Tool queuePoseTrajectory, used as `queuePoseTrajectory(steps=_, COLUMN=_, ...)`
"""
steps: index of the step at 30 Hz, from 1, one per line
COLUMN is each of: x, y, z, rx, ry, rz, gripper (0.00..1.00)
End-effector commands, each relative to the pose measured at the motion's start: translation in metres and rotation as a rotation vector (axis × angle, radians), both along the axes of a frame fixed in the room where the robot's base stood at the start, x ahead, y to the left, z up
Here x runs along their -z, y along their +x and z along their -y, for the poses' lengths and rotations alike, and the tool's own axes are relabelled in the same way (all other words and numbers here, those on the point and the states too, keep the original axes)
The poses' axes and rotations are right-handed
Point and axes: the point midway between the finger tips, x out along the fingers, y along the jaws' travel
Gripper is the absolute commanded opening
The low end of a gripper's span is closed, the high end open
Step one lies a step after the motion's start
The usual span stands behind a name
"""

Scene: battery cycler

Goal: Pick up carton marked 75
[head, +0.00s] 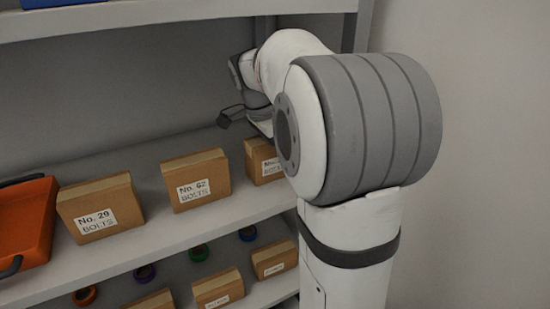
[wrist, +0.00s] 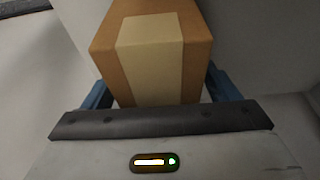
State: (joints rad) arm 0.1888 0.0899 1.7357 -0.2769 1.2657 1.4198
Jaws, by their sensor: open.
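A brown carton (wrist: 190,40) with a pale tape strip fills the upper middle of the wrist view. It lies between the two blue fingers of my gripper (wrist: 160,92), which is open; narrow gaps seem to show beside the carton. No label shows from this side. In the head view a carton (head: 260,160) at the right of the upper shelf is partly hidden by my arm. Its label starts with "No." but its number cannot be read. My gripper's fingertips are hidden behind my arm in the head view.
Cartons marked No. 29 (head: 100,208) and No. 62 (head: 196,181) stand to the left on the same shelf (head: 150,240). An orange tray (head: 25,220) is at the far left. Smaller cartons and coloured rings (head: 199,253) are on the shelf below. Another shelf (head: 180,12) hangs above.

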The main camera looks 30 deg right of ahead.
Motion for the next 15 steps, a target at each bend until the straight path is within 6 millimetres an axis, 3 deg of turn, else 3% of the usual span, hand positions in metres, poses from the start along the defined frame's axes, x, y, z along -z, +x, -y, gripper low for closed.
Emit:
queuePoseTrajectory(steps=3, x=0.0101, y=-0.0002, z=0.0029, rx=0.001, ry=0.000, rz=0.000, gripper=0.82)
queuePoseTrajectory(steps=10, x=0.0106, y=-0.0001, z=0.0034, rx=0.001, ry=0.000, rz=0.001, gripper=0.82)
queuePoseTrajectory(steps=15, x=0.0105, y=-0.0002, z=0.0034, rx=0.001, ry=0.000, rz=0.001, gripper=0.69)
